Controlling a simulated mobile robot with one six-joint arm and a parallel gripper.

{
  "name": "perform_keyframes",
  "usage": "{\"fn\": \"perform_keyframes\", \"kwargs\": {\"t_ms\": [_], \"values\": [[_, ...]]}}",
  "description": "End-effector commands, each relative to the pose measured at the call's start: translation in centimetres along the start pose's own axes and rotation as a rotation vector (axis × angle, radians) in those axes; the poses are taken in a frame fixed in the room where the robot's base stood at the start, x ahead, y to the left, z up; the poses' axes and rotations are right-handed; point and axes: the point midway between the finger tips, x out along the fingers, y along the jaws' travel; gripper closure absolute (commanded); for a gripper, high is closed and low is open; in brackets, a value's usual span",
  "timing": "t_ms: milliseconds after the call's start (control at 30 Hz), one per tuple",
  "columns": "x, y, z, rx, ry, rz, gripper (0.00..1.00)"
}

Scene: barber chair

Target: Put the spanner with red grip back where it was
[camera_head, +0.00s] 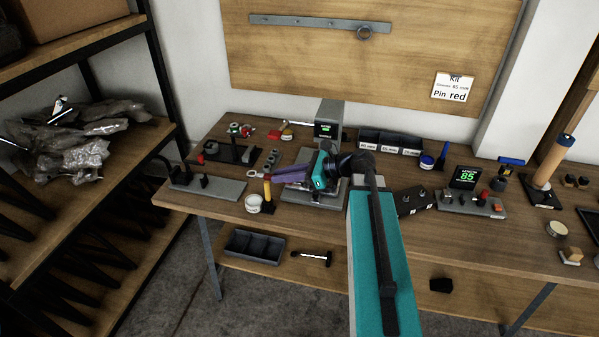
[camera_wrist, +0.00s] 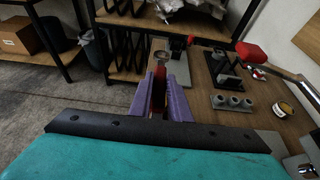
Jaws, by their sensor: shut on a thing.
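The spanner with red grip (camera_wrist: 158,92) is held between the purple fingers of my gripper (camera_wrist: 161,88), seen in the wrist view. Its pale ring end (camera_wrist: 161,56) sticks out past the fingertips. In the head view my gripper (camera_head: 277,174) points left above the workbench, with the ring end (camera_head: 252,174) at its tip. The rest of the spanner is mostly hidden by the fingers. A grey plate with black posts (camera_head: 225,188) lies at the bench's left end, below and left of the ring end.
A metal rail (camera_head: 320,24) with a ring is on the wooden board. A shelf (camera_head: 110,190) is left.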

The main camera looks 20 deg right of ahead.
Motion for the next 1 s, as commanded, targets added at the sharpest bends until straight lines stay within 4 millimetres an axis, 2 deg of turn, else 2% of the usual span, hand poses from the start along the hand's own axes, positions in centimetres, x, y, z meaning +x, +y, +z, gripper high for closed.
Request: {"fn": "perform_keyframes", "kwargs": {"t_ms": [33, 267, 1000], "values": [[0.8, 0.3, -1.1, -0.004, -0.001, 0.009, 1.00], [2.1, 1.1, -2.2, -0.012, 0.000, 0.029, 1.00], [2.2, 1.1, -2.3, -0.013, 0.000, 0.032, 1.00]]}}
